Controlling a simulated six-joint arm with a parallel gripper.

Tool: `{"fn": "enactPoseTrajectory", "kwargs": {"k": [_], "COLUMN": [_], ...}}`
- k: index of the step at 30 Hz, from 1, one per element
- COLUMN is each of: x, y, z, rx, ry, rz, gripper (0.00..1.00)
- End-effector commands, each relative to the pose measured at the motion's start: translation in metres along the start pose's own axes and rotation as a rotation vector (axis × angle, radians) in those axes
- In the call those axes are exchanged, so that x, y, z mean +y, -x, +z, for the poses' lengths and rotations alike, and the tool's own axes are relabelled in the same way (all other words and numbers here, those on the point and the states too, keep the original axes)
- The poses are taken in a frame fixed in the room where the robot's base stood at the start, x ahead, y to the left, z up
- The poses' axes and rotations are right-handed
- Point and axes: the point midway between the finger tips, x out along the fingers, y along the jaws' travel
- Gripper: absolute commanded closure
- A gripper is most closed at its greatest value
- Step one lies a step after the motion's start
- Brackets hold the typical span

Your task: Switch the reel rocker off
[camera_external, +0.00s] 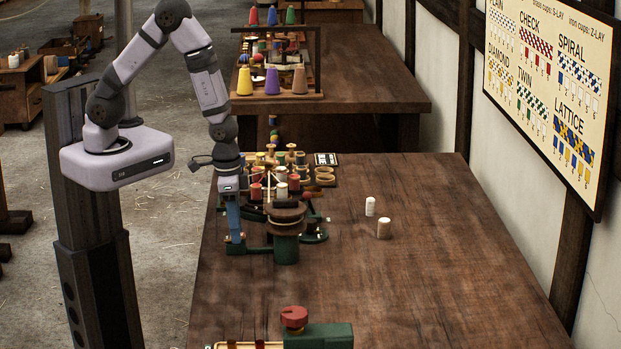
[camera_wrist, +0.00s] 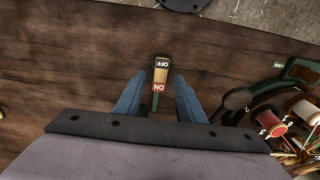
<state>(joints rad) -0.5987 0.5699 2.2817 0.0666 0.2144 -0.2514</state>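The reel rocker (camera_wrist: 161,76) shows in the wrist view as a pale tan paddle in a narrow dark green housing. A dark label reading OFF is at its far end and a red label reading ON at its near end, both upside down. I cannot tell which end is pressed down. My gripper (camera_external: 235,238) points down at the left edge of the table, beside the green reel machine (camera_external: 287,248). In the wrist view its two blue fingers stand apart, open and empty, one on each side of the rocker. In the external view the gripper hides most of the rocker.
Bobbins and spools (camera_external: 293,184) crowd the machine's far side; some show at right in the wrist view (camera_wrist: 272,121). A dark round knob (camera_wrist: 237,98) lies close right of the fingers.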

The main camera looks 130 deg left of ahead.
Motion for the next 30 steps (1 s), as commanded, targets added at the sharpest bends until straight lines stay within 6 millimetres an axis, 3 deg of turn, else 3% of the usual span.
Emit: {"fn": "enactPoseTrajectory", "kwargs": {"k": [8, 21, 30], "x": [0.0, 0.0, 0.0], "y": [0.011, 0.058, 0.073], "z": [-0.001, -0.001, 0.0], "rx": [0.002, 0.004, 0.001], "ry": [0.0, 0.0, 0.0], "rz": [0.0, 0.001, 0.0], "gripper": [0.64, 0.64, 0.64]}}
